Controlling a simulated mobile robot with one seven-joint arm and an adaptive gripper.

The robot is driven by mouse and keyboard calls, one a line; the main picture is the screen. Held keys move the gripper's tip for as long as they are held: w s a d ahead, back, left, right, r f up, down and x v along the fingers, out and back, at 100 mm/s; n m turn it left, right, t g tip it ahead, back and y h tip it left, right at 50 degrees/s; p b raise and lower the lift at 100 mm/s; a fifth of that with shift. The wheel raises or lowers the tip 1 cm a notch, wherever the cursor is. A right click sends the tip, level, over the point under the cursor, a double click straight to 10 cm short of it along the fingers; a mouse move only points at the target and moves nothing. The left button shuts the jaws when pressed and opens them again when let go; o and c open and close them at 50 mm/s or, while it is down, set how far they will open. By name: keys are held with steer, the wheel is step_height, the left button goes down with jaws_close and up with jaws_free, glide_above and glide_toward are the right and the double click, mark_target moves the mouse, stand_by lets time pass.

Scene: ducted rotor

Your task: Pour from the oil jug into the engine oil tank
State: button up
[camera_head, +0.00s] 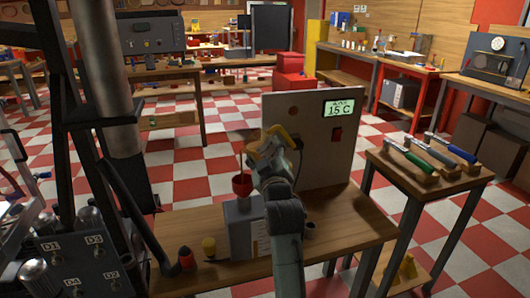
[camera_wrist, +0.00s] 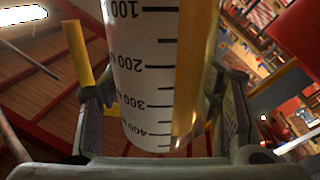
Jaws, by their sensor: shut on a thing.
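My gripper (camera_head: 272,160) is shut on the oil jug (camera_head: 262,143), above the workbench. In the wrist view the jug (camera_wrist: 147,80) is a white graduated cylinder between the fingers, with amber oil along one side. In the head view it looks strongly tilted, its lower end towards the red funnel (camera_head: 242,185). A thin line runs from the jug's left side down to the funnel; it looks like a stream. The funnel sits on top of a grey box-shaped tank (camera_head: 240,228), apparently the engine oil tank. My wrist partly hides the tank's right side and the jug.
A grey panel (camera_head: 312,112) reading 15 C stands behind the gripper on the wooden bench (camera_head: 345,222). Several handled tools lie on the right table (camera_head: 405,178).

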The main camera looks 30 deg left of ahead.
steer(key=shift+w+f+n+b, duration=0.1)
steer(key=shift+f+n+b, duration=0.2)
steer(key=shift+n+b, duration=0.2)
steer(key=shift+d, duration=0.1)
stand_by(2.6)
steer(key=shift+f+n+b, duration=0.2)
steer(key=shift+n+b, duration=0.3)
steer(key=shift+b, duration=0.05)
steer(key=shift+n+y+b, duration=0.3)
steer(key=shift+n+b, duration=0.2)
steer(key=shift+n, duration=0.1)
stand_by(3.7)
